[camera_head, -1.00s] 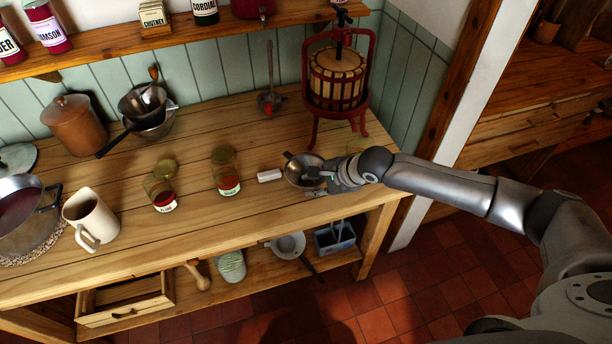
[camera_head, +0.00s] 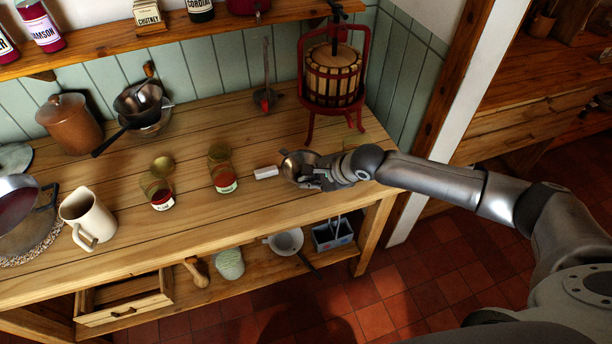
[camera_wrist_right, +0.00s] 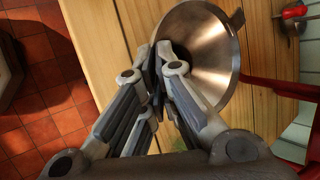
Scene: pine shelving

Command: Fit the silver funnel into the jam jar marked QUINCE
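Two open glass jars with red contents stand to the left: one in mid-bench (camera_head: 222,170), one further left (camera_head: 159,192). Their label words are too small to read with certainty. My left gripper is out of view.
A small white block (camera_head: 265,172) lies between the funnel and the nearer jar. A red-framed press (camera_head: 333,75) stands behind the funnel. A glassy object behind my right wrist is mostly hidden. A cream jug (camera_head: 88,217) stands at left. The bench's middle front is clear.

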